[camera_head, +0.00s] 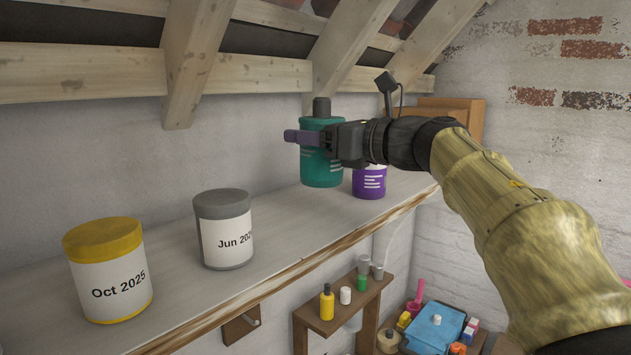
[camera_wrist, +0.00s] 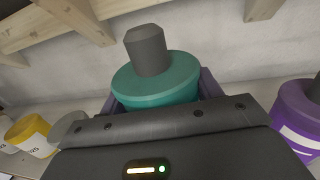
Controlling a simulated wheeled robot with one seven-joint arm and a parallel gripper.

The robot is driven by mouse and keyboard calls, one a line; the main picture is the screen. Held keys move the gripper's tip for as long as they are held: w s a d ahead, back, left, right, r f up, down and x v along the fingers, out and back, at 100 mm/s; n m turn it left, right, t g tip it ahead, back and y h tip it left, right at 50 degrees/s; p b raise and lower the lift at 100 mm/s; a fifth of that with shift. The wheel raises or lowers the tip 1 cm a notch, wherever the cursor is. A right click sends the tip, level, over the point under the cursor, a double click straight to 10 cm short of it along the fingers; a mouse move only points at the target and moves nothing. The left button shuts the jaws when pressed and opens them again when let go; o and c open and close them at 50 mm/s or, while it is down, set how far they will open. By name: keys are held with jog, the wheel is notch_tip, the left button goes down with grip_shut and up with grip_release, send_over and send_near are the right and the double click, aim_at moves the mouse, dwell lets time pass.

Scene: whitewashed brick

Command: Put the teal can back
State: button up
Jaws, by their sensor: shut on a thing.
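The teal can (camera_head: 321,171) has a dark grey knob on top and is upright at the shelf's far part. My gripper (camera_head: 303,137) is around its upper body, shut on it. In the wrist view the teal can (camera_wrist: 158,82) stands between my gripper's fingers (camera_wrist: 160,95). I cannot tell whether its base touches the shelf (camera_head: 275,215). A purple can (camera_head: 369,184) stands just to its right, partly hidden behind my gripper; it also shows at the right edge of the wrist view (camera_wrist: 300,115).
A grey-lidded jar (camera_head: 225,230) marked Jun and a yellow-lidded jar (camera_head: 108,272) marked Oct 2025 stand nearer on the shelf. Bare shelf lies between the grey jar and the teal can. Sloping rafters (camera_head: 195,60) hang above. A lower wooden shelf (camera_head: 335,318) holds small bottles.

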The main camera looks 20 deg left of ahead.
aim_at(315, 173)
jog(key=shift+f, duration=1.4)
jog(key=shift+f+p, duration=0.5)
jog(key=shift+f, duration=1.35)
jog(key=shift+f, duration=0.15)
jog(key=o, duration=1.4)
